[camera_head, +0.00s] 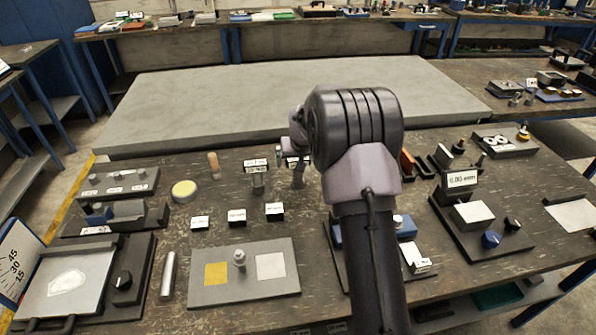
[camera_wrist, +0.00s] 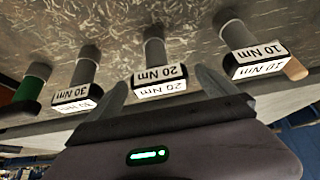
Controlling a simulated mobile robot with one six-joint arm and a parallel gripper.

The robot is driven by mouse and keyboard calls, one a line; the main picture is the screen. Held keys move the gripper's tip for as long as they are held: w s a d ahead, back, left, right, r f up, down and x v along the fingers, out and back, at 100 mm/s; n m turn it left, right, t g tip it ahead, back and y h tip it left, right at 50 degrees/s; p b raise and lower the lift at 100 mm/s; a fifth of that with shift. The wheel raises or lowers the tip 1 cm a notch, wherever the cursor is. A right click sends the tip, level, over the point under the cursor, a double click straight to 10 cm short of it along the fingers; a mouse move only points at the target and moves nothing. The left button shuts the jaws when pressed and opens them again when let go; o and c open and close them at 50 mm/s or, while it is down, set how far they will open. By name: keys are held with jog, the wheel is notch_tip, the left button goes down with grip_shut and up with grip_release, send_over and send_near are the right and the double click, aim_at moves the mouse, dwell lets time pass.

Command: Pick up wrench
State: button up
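Several grey cylindrical tools with black ends and white torque labels stand in a row in the wrist view. They are the 30 Nm tool (camera_wrist: 82,75), the 20 Nm tool (camera_wrist: 155,55) and the 10 Nm tool (camera_wrist: 240,40); I cannot tell which one the task calls the wrench. My gripper (camera_wrist: 161,78) is open, with its two fingers apart. The 20 Nm tool shows between the fingers, and I see no contact. In the head view a labelled tool (camera_head: 258,183) shows left of my arm; my arm hides others and most of my gripper.
A green-handled item (camera_wrist: 28,92) stands at the left of the wrist view. On the worn dark bench (camera_head: 130,320) are small labelled blocks (camera_head: 237,216), a grey plate (camera_head: 225,293), and black fixtures at right (camera_head: 480,225). A large bare grey slab (camera_head: 230,95) lies behind.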

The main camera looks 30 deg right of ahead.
jog(key=c, duration=1.8)
